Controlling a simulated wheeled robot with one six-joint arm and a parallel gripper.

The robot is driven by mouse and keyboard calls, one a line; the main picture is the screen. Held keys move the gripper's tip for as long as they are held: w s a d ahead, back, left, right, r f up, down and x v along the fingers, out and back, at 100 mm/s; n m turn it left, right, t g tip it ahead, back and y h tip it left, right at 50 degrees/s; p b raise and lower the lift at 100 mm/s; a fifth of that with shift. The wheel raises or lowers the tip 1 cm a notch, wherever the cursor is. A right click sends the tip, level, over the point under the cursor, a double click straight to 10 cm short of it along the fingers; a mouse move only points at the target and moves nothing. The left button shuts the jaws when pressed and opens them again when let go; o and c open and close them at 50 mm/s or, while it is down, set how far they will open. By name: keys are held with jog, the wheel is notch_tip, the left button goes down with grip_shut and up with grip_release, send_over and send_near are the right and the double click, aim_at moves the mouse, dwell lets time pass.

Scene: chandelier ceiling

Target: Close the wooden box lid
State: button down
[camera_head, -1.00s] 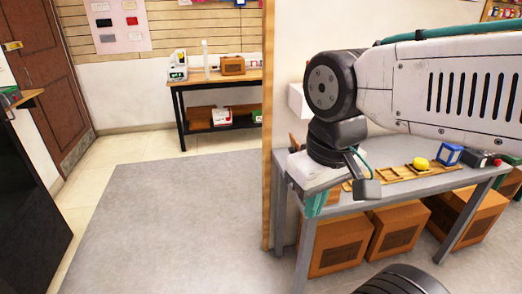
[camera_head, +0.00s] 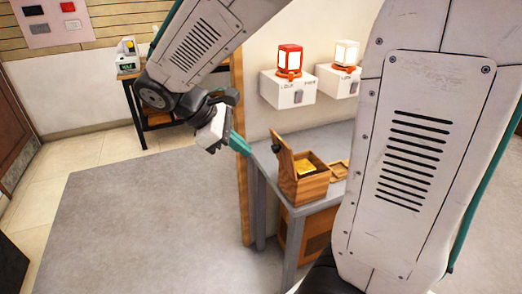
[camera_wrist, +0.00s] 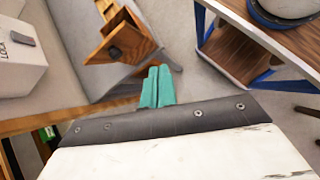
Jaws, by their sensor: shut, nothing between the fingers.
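The wooden box (camera_head: 305,187) stands on the grey table near its left end in the head view. Its lid (camera_head: 283,155) stands up open on the box's left side, with a dark knob (camera_head: 276,150) on it. Something yellow shows inside the box. My gripper (camera_head: 239,144) has teal fingers and is left of the lid, apart from it, near the wooden post. In the wrist view the teal fingers (camera_wrist: 157,88) are together and empty. The box (camera_wrist: 130,42) also shows there, above and left of the fingertips, with its dark knob facing me.
The grey table (camera_head: 330,142) also holds a flat wooden frame (camera_head: 339,170), right of the box. A wooden post (camera_head: 238,90) stands behind my gripper. The floor at left is clear.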

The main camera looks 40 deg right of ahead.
jog(key=w+a+f+n+h, duration=0.2)
jog(key=w+f+n+h, duration=0.25)
jog(key=w, duration=0.35)
jog(key=d+r+x, duration=0.1)
jog(key=r+x, duration=0.1)
jog(key=x, duration=1.1)
jog(key=shift+d+r+n, duration=0.15)
jog(key=shift+d+n, duration=0.1)
jog(key=shift+n, duration=0.1)
jog(key=shift+w+r+y, duration=0.1)
jog(key=shift+y, duration=0.15)
